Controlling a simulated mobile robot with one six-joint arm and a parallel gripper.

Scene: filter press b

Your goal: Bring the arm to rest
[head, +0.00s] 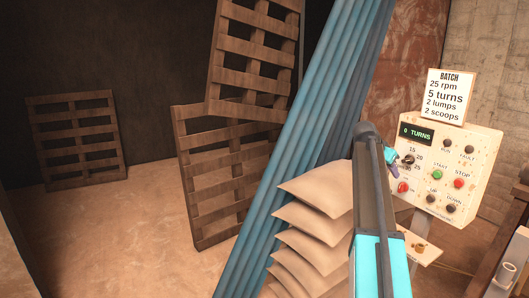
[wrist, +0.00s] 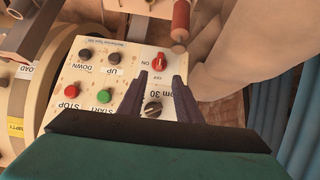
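My gripper (head: 397,168) is in front of the left side of a cream control panel (head: 477,148). In the wrist view its two dark fingers (wrist: 160,77) stand apart with a gap between them. A black speed dial (wrist: 153,107) shows in that gap, and I cannot tell whether a finger touches it. A red on/off switch (wrist: 160,62) shows just beyond the fingertips. My arm rises from the bottom of the head view, partly covering the panel's left edge. The panel's display (head: 416,133) reads 0 TURNS.
Green start (head: 437,175) and red stop (head: 459,183) buttons sit right of the gripper. A batch card (head: 447,97) stands on the panel. Stacked sacks (head: 315,210) and blue pipes (head: 300,130) are close on the left. Open floor (head: 120,235) lies farther left, before wooden pallets (head: 76,138).

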